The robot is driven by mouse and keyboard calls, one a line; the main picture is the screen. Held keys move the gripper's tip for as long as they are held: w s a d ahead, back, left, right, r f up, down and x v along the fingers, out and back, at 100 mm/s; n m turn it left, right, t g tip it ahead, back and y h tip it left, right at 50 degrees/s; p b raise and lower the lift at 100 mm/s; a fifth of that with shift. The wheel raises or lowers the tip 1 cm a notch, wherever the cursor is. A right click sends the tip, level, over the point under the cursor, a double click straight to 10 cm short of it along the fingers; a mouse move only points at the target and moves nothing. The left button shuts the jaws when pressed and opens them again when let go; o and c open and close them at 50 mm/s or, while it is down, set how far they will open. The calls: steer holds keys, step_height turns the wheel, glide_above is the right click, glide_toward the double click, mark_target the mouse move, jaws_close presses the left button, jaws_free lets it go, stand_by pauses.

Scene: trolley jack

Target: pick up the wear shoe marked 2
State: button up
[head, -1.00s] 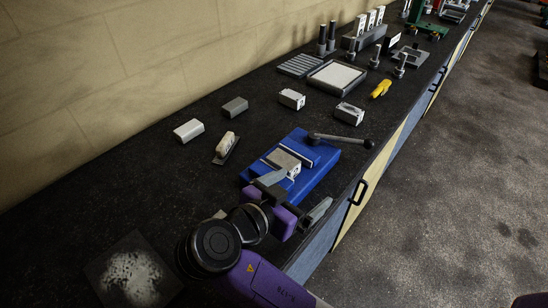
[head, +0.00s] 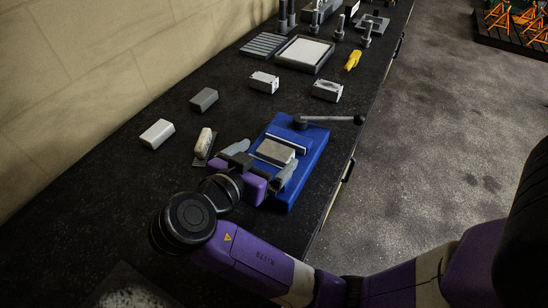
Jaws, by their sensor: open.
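A grey block (head: 272,151), apparently a wear shoe, sits in the blue vise (head: 306,160). No number on it can be read now. My gripper (head: 261,161) is open at the near end of the vise, its fingers spread to the left and right of the block's near end. I cannot tell whether they touch it, and the gripper hides its near face. Other loose blocks are a pale one (head: 157,133), a dark grey one (head: 204,99), and two with dark marks too small to read, the left marked block (head: 263,82) and the right marked block (head: 327,90).
A brush (head: 205,143) lies left of the vise. The vise handle (head: 333,119) sticks out right at its far end. Beyond are a white-topped tray (head: 305,54), a ribbed plate (head: 264,45) and a yellow tool (head: 352,60). The bench's left side is fairly clear.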

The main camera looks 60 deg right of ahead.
mark_target(274, 152)
steer(key=x, duration=0.2)
steer(key=p+x, duration=0.1)
steer(key=x, duration=0.2)
steer(key=shift+s+a+f, duration=0.1)
steer(key=shift+f, duration=0.15)
jaws_close()
steer(key=shift+r, duration=0.15)
